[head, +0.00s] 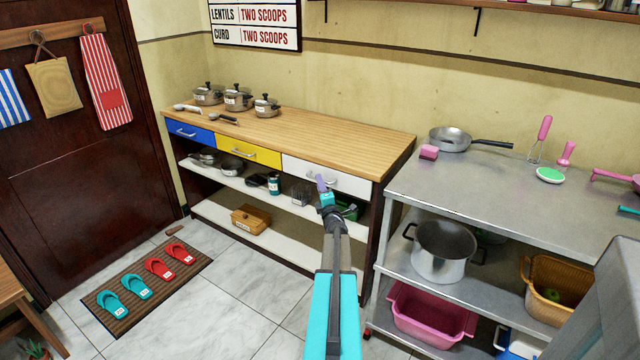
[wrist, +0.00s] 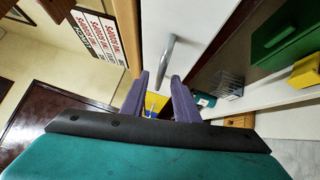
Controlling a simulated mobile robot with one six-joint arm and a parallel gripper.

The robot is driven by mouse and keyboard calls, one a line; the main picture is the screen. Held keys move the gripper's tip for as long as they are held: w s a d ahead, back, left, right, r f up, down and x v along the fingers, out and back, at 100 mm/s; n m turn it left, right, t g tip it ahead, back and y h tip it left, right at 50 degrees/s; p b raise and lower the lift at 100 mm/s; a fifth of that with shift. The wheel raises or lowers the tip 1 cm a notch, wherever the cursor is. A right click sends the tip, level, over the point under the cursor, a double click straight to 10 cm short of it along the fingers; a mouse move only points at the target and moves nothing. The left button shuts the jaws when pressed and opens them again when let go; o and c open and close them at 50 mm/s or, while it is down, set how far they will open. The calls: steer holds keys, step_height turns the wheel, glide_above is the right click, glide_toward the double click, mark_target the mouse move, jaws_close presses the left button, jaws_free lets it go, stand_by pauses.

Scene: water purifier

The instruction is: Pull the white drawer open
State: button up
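The white drawer (head: 350,183) is the rightmost drawer under the wooden counter, and it looks closed. Its front also shows in the wrist view (wrist: 190,22). Its grey bar handle (wrist: 169,55) shows in the wrist view, with its lower end seen between my fingertips. My gripper (head: 322,184) is in front of the drawer in the head view, covering part of the handle. In the wrist view its two purple fingers (wrist: 160,76) stand apart, one on each side of the handle's line. I cannot tell whether they touch it.
A yellow drawer (head: 248,152) and a blue drawer (head: 191,133) sit to the left. The shelf below holds a green box (wrist: 285,38) and a wire holder (wrist: 226,84). A metal table (head: 490,190) stands close on the right.

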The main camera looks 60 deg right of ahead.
steer(key=shift+w+d+r, duration=0.15)
steer(key=shift+w+d, duration=0.25)
steer(key=shift+d, duration=0.05)
steer(key=shift+c, duration=0.4)
jaws_close()
